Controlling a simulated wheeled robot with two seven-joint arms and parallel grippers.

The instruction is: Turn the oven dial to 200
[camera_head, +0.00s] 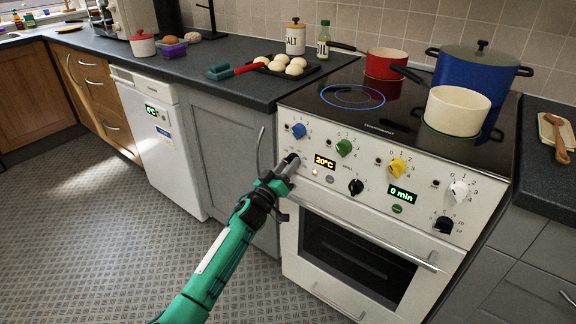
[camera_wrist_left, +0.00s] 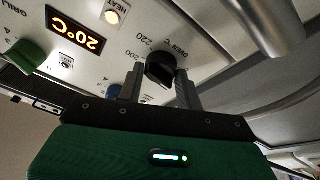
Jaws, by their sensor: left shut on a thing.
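The white oven front (camera_head: 312,215) carries a row of knobs. The marks 200 and 220 and the label OVEN °C show around the dial. I cannot tell which mark it points to. The display (camera_wrist_left: 75,32) reads 20°C. My right gripper is not in view.
Blue (camera_head: 299,131), green (camera_head: 344,148), yellow (camera_head: 397,168) and white (camera_head: 458,191) knobs sit along the panel, with a black knob (camera_head: 356,187) below. The oven door handle (camera_head: 368,240) runs under them. Pots stand on the hob above. The floor in front is clear.

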